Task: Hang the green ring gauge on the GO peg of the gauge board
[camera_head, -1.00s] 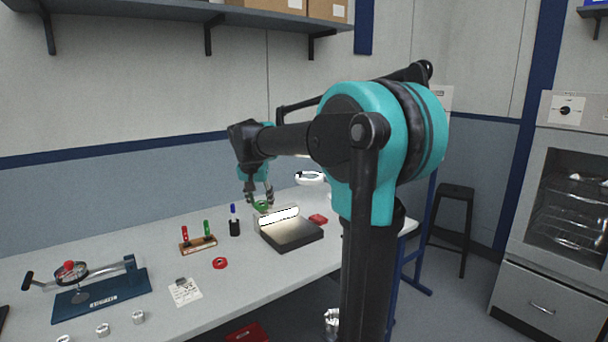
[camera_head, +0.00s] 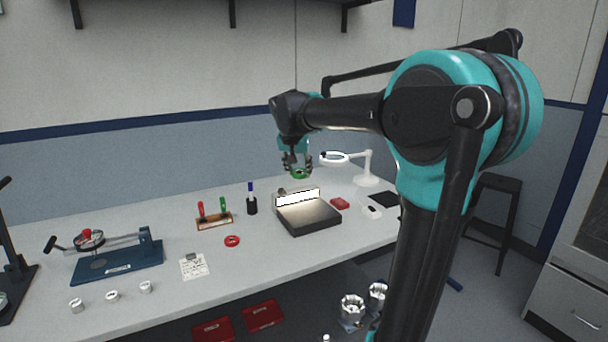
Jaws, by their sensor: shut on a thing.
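My gripper (camera_head: 300,168) points down over the back of the bench and is shut on the green ring gauge (camera_head: 301,174). The ring is held in the air above and behind a dark box with a bright lit panel. A small wooden stand (camera_head: 214,222) with a red and a green upright piece is on the bench, left of the gripper. I cannot tell whether this stand is the gauge board, and no GO marking is readable. A red ring (camera_head: 232,240) lies flat on the bench in front of the stand.
The dark box (camera_head: 308,216) is below my gripper. A white magnifier lamp (camera_head: 365,170) is close on its right. A black pen holder (camera_head: 251,206), a paper card (camera_head: 194,266) and a blue bench fixture (camera_head: 117,262) are to the left. The bench front has free room.

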